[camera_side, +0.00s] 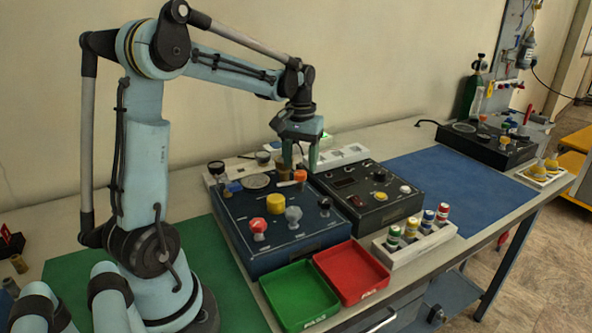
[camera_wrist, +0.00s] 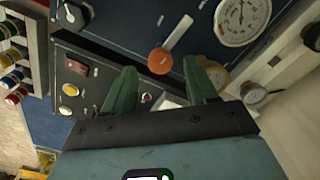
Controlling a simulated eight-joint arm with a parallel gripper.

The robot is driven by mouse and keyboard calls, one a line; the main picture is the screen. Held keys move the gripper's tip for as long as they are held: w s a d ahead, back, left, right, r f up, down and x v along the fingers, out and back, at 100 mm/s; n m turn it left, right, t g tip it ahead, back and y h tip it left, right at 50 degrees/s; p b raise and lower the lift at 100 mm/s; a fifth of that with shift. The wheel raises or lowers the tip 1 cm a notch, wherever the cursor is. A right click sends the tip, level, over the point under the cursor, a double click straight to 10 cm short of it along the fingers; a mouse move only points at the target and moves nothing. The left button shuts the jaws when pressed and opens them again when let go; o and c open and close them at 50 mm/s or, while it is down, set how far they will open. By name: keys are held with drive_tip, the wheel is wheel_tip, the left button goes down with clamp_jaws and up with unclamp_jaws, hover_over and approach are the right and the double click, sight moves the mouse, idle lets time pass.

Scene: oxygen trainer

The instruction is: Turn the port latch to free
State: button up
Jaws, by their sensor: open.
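My gripper (camera_side: 300,166) is open and empty, pointing down above the back right corner of the dark blue panel box (camera_side: 285,243). In the wrist view its two green fingers (camera_wrist: 160,78) are spread apart. An orange round knob (camera_wrist: 160,61) with a pale bar (camera_wrist: 178,33) beside it lies just ahead of the fingertips, near the gap between them; I take this to be the port latch, but no label is readable. The orange knob also shows in the side view (camera_side: 300,176), below the fingers. Nothing is visibly held, and contact cannot be told.
A round gauge (camera_side: 257,181) sits left of the gripper on the same panel. A black box (camera_side: 368,197) stands close on the right. Red (camera_side: 351,272) and green (camera_side: 299,297) trays lie in front. A white rack (camera_side: 414,243) holds several coloured cylinders. The blue mat (camera_side: 463,190) is clear.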

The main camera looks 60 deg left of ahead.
sight(300, 172)
wheel_tip(300, 172, up, 10)
drive_tip(key=shift+f, duration=0.2)
idle(0.4)
